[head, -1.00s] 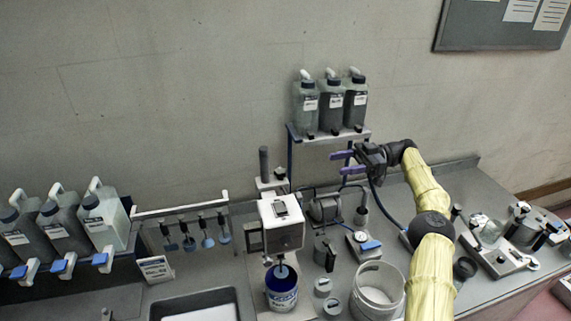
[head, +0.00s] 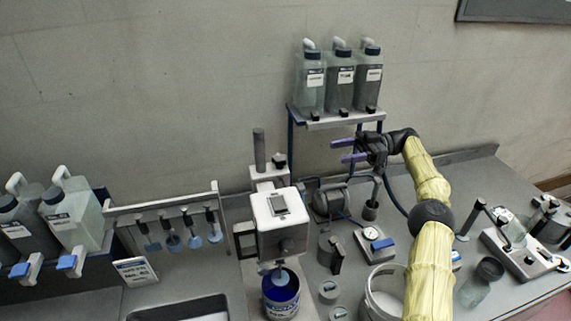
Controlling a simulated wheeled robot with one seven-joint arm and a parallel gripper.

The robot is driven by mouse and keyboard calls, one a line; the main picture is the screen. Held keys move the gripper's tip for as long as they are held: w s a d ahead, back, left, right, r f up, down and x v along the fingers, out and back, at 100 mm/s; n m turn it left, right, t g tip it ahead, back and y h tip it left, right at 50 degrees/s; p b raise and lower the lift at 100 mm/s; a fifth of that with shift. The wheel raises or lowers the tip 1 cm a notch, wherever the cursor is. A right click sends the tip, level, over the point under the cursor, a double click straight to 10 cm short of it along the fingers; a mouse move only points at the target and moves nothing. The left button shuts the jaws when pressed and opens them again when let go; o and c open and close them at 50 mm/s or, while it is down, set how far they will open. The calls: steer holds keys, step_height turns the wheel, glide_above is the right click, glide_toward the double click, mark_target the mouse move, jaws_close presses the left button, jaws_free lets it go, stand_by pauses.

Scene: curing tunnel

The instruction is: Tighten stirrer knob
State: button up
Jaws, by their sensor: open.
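The stirrer (head: 279,222) stands left of centre, a white motor head over a blue container (head: 281,293), with its shaft reaching into the container. A black knob (head: 279,160) sits by the grey post (head: 259,150) behind the head. I cannot tell which is the task's knob. My gripper (head: 342,151) is open and empty, with its purple fingers pointing left. In the picture it is right of the black knob and in front of the bottle shelf, apart from the stirrer.
A shelf (head: 340,118) with three bottles stands behind my gripper. A pump (head: 328,200), a gauge (head: 371,233) and a white bucket (head: 374,300) crowd the bench right of the stirrer. A rack (head: 160,208) with hanging paddles is left.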

steer(key=shift+s+r, duration=0.15)
steer(key=shift+a, duration=0.1)
steer(key=p, duration=0.9)
glide_toward(285, 161)
steer(key=a, duration=0.9)
steer(key=shift+s+a+f, duration=0.3)
steer(key=shift+s+f, duration=0.25)
steer(key=c, duration=1)
